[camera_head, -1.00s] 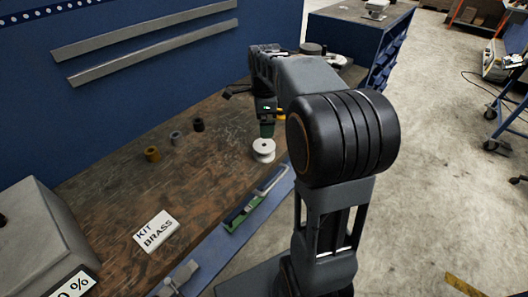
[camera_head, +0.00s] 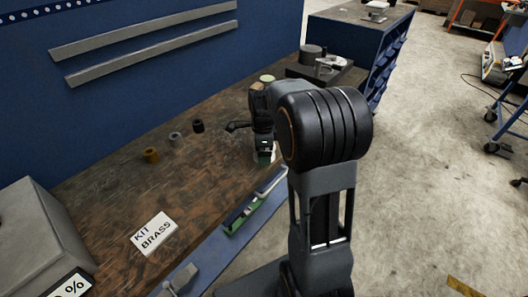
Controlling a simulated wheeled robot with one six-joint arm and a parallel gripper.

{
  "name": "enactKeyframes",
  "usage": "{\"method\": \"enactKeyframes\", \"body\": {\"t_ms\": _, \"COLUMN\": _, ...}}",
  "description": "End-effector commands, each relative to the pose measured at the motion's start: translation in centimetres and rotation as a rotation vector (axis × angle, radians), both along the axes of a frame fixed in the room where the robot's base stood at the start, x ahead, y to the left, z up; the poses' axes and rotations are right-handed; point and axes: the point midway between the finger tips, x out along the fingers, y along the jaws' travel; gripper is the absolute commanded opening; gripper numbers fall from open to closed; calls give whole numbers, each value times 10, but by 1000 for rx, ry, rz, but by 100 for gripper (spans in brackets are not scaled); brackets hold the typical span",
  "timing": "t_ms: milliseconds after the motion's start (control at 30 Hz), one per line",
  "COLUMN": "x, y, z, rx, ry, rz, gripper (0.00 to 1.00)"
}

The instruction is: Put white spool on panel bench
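My gripper (camera_head: 264,157) points down at the right front part of the wooden bench top (camera_head: 110,205). It is where the white spool (camera_head: 272,156) stands, and only a pale sliver of the spool shows beside the fingers. The fingers are small and partly dark, so I cannot tell whether they are open around the spool or shut on it. My arm reaches in from the right and covers part of the bench. No label shows which bench is the panel bench; a blue bench with a grey top (camera_head: 360,22) stands at the back.
A brass spool (camera_head: 151,155), a grey spool (camera_head: 176,139) and a black spool (camera_head: 198,126) stand on the wooden bench, left of my gripper. A KIT BRASS card (camera_head: 154,233) lies nearer. A green-and-grey clamp (camera_head: 250,207) lies along the front edge. A dark fixture (camera_head: 320,68) stands behind.

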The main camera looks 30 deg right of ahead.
Motion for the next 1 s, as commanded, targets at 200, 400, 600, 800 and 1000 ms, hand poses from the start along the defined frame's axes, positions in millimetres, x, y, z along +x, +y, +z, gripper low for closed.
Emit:
{"method": "enactKeyframes", "body": {"t_ms": 200, "x": 0, "y": 0, "z": -9, "rx": 0, "ry": 0, "rz": 0, "gripper": 100}}
{"method": "enactKeyframes", "body": {"t_ms": 400, "x": 0, "y": 0, "z": -9, "rx": 0, "ry": 0, "rz": 0, "gripper": 97}}
{"method": "enactKeyframes", "body": {"t_ms": 600, "x": 0, "y": 0, "z": -9, "rx": 0, "ry": 0, "rz": 0, "gripper": 78}}
{"method": "enactKeyframes", "body": {"t_ms": 800, "x": 0, "y": 0, "z": -9, "rx": 0, "ry": 0, "rz": 0, "gripper": 59}}
{"method": "enactKeyframes", "body": {"t_ms": 1000, "x": 0, "y": 0, "z": -9, "rx": 0, "ry": 0, "rz": 0, "gripper": 49}}
